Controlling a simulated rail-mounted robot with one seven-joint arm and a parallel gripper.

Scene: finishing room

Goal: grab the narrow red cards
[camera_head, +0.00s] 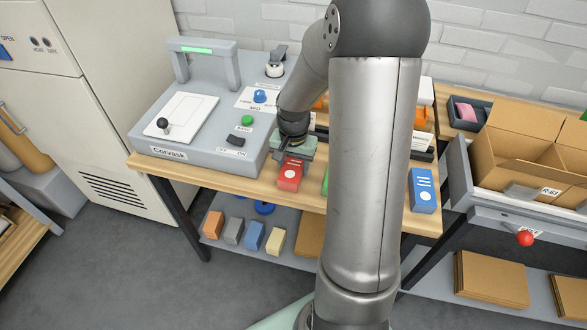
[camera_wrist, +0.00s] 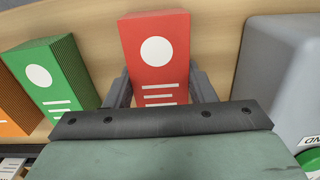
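The narrow red cards (camera_wrist: 155,75) form an upright red block with a white circle and white lines on its face. In the head view the red cards (camera_head: 289,178) are near the front edge of the wooden table, beside the grey machine. My gripper (camera_wrist: 160,88) is shut on them, one finger against each long side. In the head view my gripper (camera_head: 292,155) covers their far end. I cannot tell whether they still touch the tabletop.
A green card block (camera_wrist: 55,75) stands just left in the wrist view, with an orange one (camera_wrist: 15,112) beyond. The grey machine (camera_head: 200,115) is close on the other side. A blue card block (camera_head: 423,190) stands farther right, near an open cardboard box (camera_head: 515,150).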

